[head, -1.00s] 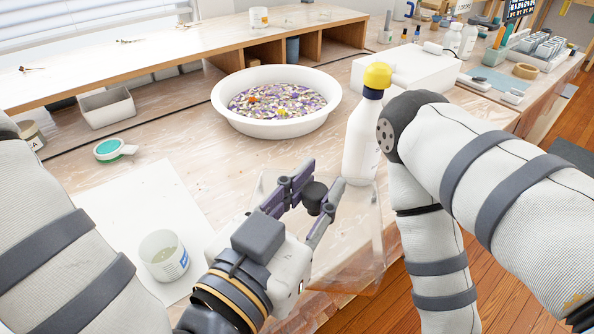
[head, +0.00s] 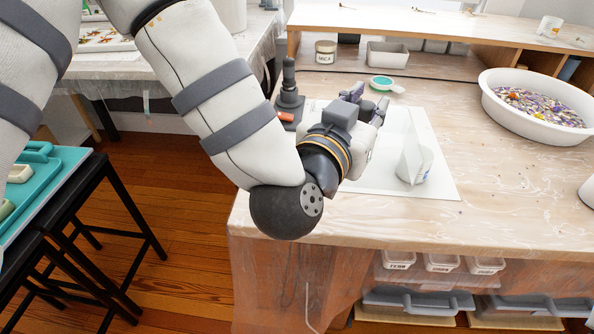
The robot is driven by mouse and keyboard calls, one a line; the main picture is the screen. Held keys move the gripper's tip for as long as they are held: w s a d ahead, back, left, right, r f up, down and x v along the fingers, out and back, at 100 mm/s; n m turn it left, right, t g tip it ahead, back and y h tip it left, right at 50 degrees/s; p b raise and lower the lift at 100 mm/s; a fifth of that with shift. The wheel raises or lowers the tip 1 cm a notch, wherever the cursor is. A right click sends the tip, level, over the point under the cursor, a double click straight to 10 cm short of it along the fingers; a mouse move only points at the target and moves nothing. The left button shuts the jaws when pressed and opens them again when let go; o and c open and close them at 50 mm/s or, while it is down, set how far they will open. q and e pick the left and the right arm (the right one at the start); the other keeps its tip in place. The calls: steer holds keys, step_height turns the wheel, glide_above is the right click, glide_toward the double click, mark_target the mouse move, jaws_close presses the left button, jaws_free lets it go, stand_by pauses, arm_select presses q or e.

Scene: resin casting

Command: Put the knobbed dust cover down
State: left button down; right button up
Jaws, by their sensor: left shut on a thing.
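My left gripper (head: 368,100) is over the white sheet (head: 440,184) on the bench, its fingers pointing away from me. It is shut on the knob of the clear dust cover; its wrist and body hide the knob. The cover is see-through and hard to make out. A pale upright face (head: 408,150), probably one of its walls, shows right of the gripper, overlapping the cup (head: 427,164) on the sheet. I cannot tell whether the cover touches the sheet. My right gripper is out of view.
A dark stand with an upright post (head: 290,92) is just left of the gripper. Behind are a green-topped tape roll (head: 382,83), a MICA jar (head: 326,52) and a grey tray (head: 388,54). A white basin of chips (head: 500,108) stands right. Bare bench lies between.

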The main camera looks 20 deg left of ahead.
arm_select(q)
steer(key=shift+y, duration=0.3)
steer(key=shift+w+a+f+b, duration=0.6)
steer(key=shift+w+a+f, duration=1.15)
steer(key=shift+f, duration=0.55)
steer(key=shift+w+a+f+b, duration=0.6)
steer(key=shift+w+a+f, duration=0.85)
steer(key=shift+w+f, duration=0.7)
steer(key=shift+w+a+f+b, duration=0.6)
steer(key=shift+w+a+f, duration=1.05)
steer(key=shift+f, duration=0.8)
steer(key=c, duration=1.3)
jaws_free()
steer(key=shift+c, duration=0.2)
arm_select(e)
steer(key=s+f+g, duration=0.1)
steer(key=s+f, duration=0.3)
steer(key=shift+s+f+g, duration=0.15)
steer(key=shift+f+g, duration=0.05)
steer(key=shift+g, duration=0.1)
arm_select(q)
steer(key=shift+r, duration=0.2)
steer(key=s+a+p, duration=0.1)
steer(key=s, duration=1.1)
steer(key=shift+r, duration=0.45)
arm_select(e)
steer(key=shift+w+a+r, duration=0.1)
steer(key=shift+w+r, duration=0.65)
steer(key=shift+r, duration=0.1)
